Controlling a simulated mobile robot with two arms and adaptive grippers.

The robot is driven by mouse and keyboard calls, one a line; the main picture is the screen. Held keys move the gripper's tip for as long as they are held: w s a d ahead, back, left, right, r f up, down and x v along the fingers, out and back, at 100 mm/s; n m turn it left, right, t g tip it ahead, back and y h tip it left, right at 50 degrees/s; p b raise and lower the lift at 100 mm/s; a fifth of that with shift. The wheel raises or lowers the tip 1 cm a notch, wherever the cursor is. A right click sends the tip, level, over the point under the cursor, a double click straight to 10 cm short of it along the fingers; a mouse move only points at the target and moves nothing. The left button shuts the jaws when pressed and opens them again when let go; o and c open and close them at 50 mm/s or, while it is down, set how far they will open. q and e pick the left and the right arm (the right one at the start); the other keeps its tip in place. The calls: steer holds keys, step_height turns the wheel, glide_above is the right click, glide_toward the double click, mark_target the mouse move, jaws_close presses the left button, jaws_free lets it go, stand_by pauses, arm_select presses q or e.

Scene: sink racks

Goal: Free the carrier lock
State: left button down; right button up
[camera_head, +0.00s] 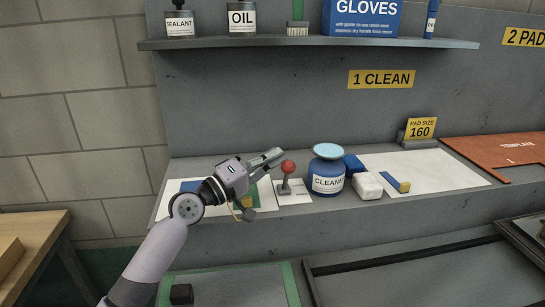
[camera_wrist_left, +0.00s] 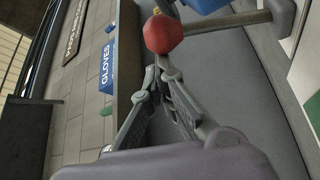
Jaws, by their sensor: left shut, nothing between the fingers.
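A small lever with a red ball knob (camera_head: 288,167) stands on a grey base (camera_head: 291,189) on the ledge; its card is too small to read. It is the only lock-like lever in view. The red knob (camera_wrist_left: 163,35) shows large in the left wrist view, with its grey shaft (camera_wrist_left: 235,21) running right. My left gripper (camera_head: 280,153) is shut and empty, its fingertips just left of and slightly above the knob. In the wrist view the fingertips (camera_wrist_left: 162,68) lie close to the knob; I cannot tell if they touch. My right gripper is not in view.
A shelf (camera_head: 310,43) with bottles and a gloves box overhangs the ledge. An orange template (camera_head: 500,151) lies far right.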

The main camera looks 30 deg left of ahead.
arm_select(q)
steer(key=v, duration=1.2)
